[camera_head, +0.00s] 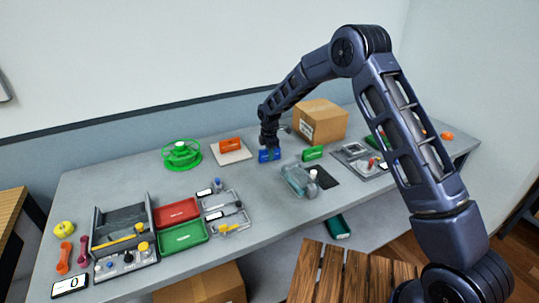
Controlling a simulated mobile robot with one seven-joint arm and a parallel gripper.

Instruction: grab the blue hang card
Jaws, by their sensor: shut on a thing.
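The blue hang card (263,156) is a small blue piece at the back middle of the grey table. My gripper (269,148) points down from above and is shut on the blue card. The fingers cover part of the card. I cannot tell whether the card touches the table. An orange card (231,145) stands on a pale square base to the left. A green card (313,153) stands on the table to the right.
A cardboard box (321,122) stands behind and right of my gripper. A clear container (297,180) sits in front. A green wheel (181,154) stands at the left. Red (177,212) and green (182,237) trays lie front left. The table is bare between wheel and trays.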

